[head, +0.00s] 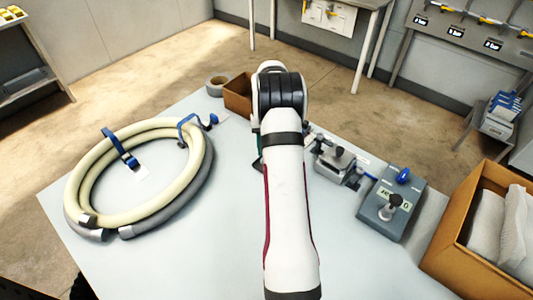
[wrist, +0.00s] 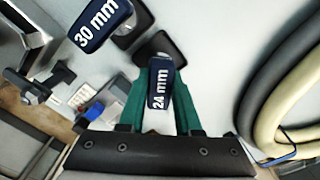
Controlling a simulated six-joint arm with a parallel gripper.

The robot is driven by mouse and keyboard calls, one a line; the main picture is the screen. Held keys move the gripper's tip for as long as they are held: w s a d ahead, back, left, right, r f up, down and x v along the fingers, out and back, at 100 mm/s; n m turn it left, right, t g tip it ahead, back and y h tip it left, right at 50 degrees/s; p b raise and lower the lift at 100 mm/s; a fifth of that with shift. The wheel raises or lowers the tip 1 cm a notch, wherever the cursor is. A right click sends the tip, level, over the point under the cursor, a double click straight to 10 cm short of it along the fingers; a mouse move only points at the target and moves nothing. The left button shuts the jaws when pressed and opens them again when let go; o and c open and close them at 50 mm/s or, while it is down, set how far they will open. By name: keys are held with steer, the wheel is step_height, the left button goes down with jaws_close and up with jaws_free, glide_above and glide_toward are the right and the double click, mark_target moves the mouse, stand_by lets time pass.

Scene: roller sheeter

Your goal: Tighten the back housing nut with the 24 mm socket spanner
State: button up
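My gripper (wrist: 161,75) shows in the wrist view with its two green fingers against both sides of the upright dark handle of the 24 mm socket spanner (wrist: 159,93). The handle fills the gap between the fingers. Its lower end is hidden by the handle, above a black square base (wrist: 158,47) on the table. In the head view my arm hides the gripper and this spanner. I cannot make out the back housing nut in either view.
The 30 mm spanner (wrist: 98,22) stands close beside my gripper. A pale hose coil (head: 75,185) lies at the table's left. A small metal fixture (head: 338,165), a grey box with knobs (head: 380,218) and a cardboard box (head: 447,240) are on the right. The front-left tabletop is clear.

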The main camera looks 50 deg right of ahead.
jaws_close()
steer(key=shift+r, duration=0.15)
steer(key=shift+r, duration=2.4)
jaws_free()
jaws_close()
